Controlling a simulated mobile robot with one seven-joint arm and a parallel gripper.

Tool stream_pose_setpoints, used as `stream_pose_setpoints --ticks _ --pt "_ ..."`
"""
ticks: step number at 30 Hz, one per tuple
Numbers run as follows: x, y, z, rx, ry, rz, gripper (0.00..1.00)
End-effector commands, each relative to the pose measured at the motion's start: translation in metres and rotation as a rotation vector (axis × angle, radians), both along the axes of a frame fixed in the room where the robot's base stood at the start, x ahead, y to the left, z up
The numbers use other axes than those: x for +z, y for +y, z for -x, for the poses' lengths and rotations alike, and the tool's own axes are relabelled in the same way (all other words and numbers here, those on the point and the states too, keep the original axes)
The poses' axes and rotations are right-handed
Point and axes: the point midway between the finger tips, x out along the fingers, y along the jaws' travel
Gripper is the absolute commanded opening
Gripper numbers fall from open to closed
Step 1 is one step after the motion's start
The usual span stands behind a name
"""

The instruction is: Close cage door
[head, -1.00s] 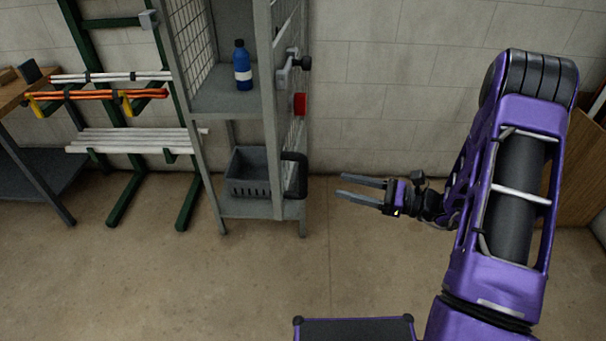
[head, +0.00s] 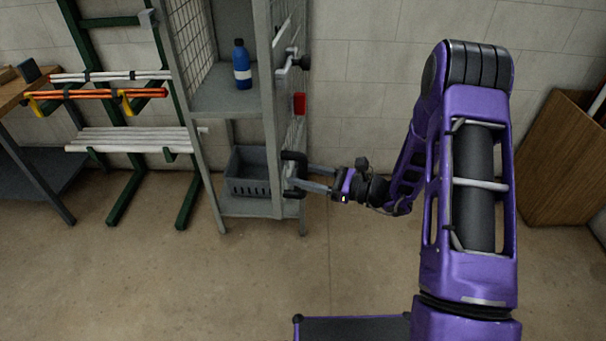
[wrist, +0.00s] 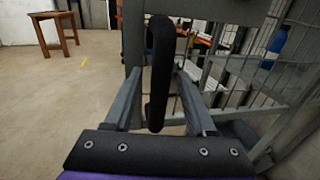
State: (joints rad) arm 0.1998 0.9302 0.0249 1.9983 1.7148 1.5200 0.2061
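The grey cage (head: 219,200) stands against the wall, its front side open onto the shelves. Its mesh door (head: 297,135) appears at the cage's right, seen almost edge-on, standing open. A black bar handle (head: 291,168) is on the door low down. My gripper (head: 310,178) has reached this handle from the right. In the wrist view the handle (wrist: 159,75) stands upright between the two fingers of my gripper (wrist: 160,92). The fingers are apart, with gaps visible on both sides of the handle. The fingertips are partly hidden in the head view.
A blue bottle (head: 242,65) stands on the cage's upper shelf, and a dark basket (head: 248,172) sits on the lower one. A rack with pipes (head: 125,140) and a workbench (head: 20,90) are at left. The floor in front is clear.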

Motion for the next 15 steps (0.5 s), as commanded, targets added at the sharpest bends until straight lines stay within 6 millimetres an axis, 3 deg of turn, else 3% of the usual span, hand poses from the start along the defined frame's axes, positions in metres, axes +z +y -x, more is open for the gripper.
stream_pose_setpoints --ticks 1,9,15 --pt "0.0 -0.0001 0.0 0.0 0.0 0.0 0.46" --pt "0.0 -0.0004 0.0 0.0 0.0 0.0 0.0" --pt "0.0 -0.0004 0.0 0.0 0.0 0.0 0.0"
